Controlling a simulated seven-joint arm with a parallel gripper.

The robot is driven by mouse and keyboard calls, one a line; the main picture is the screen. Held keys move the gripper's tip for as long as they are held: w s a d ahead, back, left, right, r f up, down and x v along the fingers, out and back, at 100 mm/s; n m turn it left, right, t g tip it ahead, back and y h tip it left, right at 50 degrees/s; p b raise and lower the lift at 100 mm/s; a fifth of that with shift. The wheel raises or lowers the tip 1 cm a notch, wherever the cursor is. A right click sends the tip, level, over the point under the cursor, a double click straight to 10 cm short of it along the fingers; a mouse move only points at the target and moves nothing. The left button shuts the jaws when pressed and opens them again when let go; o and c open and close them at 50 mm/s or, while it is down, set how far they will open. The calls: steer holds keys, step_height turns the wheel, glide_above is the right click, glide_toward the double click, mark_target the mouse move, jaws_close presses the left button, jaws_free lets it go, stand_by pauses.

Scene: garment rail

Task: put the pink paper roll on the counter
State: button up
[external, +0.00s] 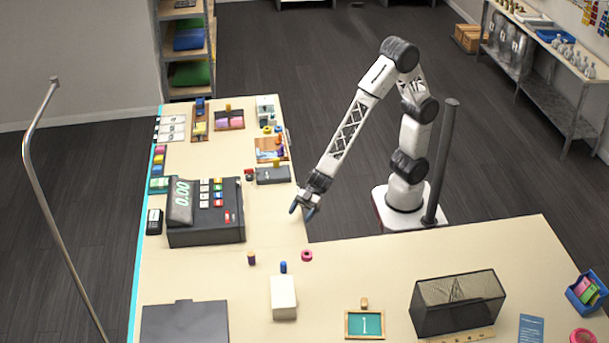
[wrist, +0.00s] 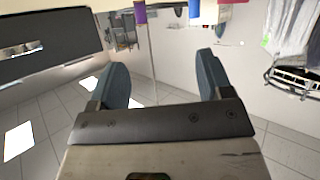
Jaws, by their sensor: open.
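A small pink ring-shaped roll (external: 306,255) lies on the cream counter (external: 345,265), near the inner corner. A second pink round thing (external: 582,337) is cut off at the lower right edge. I cannot tell for sure which is the paper roll. My gripper (external: 304,209) is open and empty, above the counter's inner edge and up the picture from the nearer pink roll. In the wrist view its two fingers (wrist: 166,80) are spread with nothing between them. A pinkish-red thing shows at that view's top edge, too cropped to identify.
A purple spool (external: 251,258), a blue spool (external: 283,267) and a white box (external: 283,297) stand near the roll. A black cash register (external: 205,210) is at the left. A dark mesh box (external: 458,302) and a framed sign (external: 365,324) are at the right.

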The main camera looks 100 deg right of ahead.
steer(key=s+d+r+m+h, duration=0.2)
steer(key=d+r+h, duration=0.1)
steer(key=d, duration=0.5)
steer(key=s+d+r+m+h, duration=0.2)
steer(key=d+r+h, duration=0.15)
steer(key=d, duration=0.45)
steer(key=s+d+r+m+h, duration=0.2)
steer(key=d+r+m+h, duration=0.1)
steer(key=d, duration=0.5)
steer(key=s+d+r+m+g, duration=0.1)
steer(key=s+d+g, duration=0.1)
steer(key=s, duration=0.6)
steer(key=s+d+r+m+g, duration=0.1)
steer(key=s+d+g, duration=0.1)
steer(key=s+d, duration=0.3)
steer(key=s+d+r+m+g+h, duration=0.1)
steer(key=s+d, duration=0.3)
steer(key=s, duration=0.6)
steer(key=shift+s+d+r+m+g, duration=0.25)
steer(key=shift+s+r+m+g, duration=0.15)
steer(key=shift+r+m+g, duration=0.2)
steer(key=shift+o, duration=0.4)
